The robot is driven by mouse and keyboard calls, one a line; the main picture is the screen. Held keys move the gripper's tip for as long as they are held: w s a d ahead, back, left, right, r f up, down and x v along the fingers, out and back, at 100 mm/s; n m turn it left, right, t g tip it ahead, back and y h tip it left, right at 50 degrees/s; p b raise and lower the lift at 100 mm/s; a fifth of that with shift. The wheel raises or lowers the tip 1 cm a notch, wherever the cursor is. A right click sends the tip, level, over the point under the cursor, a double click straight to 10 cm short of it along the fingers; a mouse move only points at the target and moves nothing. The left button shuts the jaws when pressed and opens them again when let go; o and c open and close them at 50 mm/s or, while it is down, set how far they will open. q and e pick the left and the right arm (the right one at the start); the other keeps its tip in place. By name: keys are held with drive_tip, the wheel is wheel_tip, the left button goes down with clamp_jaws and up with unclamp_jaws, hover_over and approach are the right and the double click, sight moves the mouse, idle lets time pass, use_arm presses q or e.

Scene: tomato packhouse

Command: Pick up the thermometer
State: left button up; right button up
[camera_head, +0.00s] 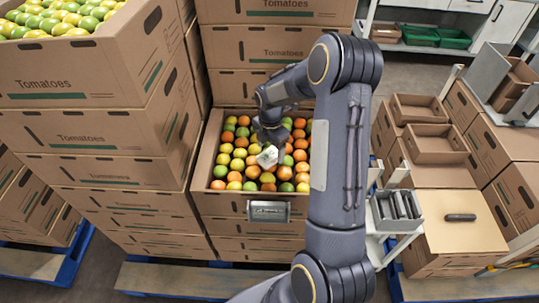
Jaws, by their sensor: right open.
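My right arm reaches over an open carton of tomatoes (205,165). My right gripper (269,143) is small and dark at the arm's end, pointing down over the middle of the fruit. It is open. A small whitish object (267,157) shows among the tomatoes right at the fingertips. It is too small to tell for sure whether it is the thermometer, or whether the fingers touch it. A dark, rounded, elongated object (460,217) lies on a closed carton at the right, apart from the gripper. My left gripper is not in view.
Stacked tomato cartons (85,130) stand high at the left, and more cartons (280,48) stand behind. A grey metal holder (269,211) is on the carton's front. At the right are a grey bin with upright pieces (397,210) and empty trays (435,145).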

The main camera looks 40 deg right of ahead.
wheel_tip(320, 180, down, 2)
drive_tip(key=shift+f, duration=0.15)
drive_tip(key=c, duration=1.2)
